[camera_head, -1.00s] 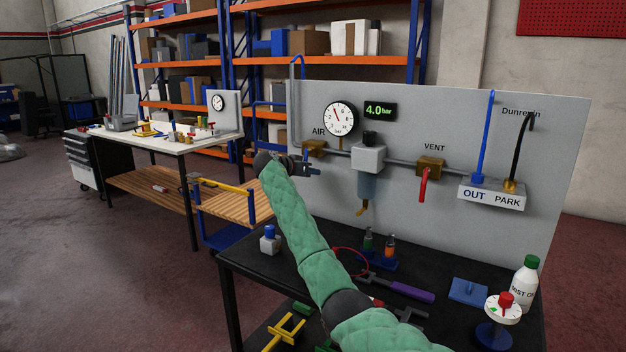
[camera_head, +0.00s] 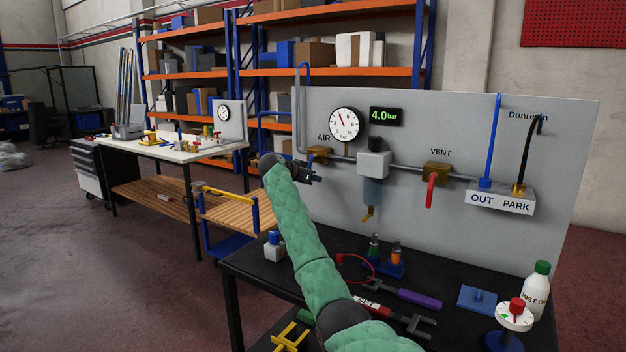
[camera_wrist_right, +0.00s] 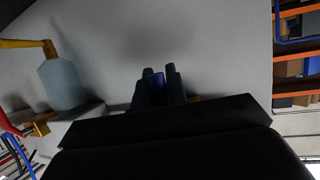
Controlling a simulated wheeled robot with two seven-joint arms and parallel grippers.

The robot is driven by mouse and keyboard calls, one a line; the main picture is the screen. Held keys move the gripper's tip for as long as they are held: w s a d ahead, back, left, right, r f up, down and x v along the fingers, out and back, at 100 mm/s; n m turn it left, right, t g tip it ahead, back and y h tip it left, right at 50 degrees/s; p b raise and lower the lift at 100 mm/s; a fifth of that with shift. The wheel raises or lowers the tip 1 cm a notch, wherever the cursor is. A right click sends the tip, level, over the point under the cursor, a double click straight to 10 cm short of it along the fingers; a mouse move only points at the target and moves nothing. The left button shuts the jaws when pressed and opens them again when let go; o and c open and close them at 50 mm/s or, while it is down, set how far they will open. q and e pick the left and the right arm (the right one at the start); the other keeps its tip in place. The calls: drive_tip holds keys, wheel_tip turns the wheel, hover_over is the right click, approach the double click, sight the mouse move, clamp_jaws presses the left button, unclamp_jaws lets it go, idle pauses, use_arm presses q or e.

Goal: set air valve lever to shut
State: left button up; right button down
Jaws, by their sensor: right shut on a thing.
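The brass air valve (camera_head: 319,152) sits on the pipe of the grey panel, under the AIR label. My right gripper (camera_head: 314,174) is just below the valve body, close to the panel. In the wrist view its two dark fingers (camera_wrist_right: 159,86) are shut on the blue air valve lever (camera_wrist_right: 158,90). Most of the lever is hidden by the fingers and wrist, so its exact angle is hard to tell. The dial gauge (camera_head: 344,124) is above right of the valve, and the display (camera_head: 386,116) reads 4.0 bar. My left gripper is not in view.
A filter unit (camera_head: 373,165) and the VENT valve with a red lever (camera_head: 431,190) are right of the gripper. The black bench (camera_head: 450,300) below carries tools, small bottles and a white dial. A wooden-topped cart (camera_head: 235,213) stands to the left.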

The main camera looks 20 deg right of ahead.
drive_tip(key=c, duration=1.4)
unclamp_jaws()
drive_tip(key=shift+a+f, duration=0.1)
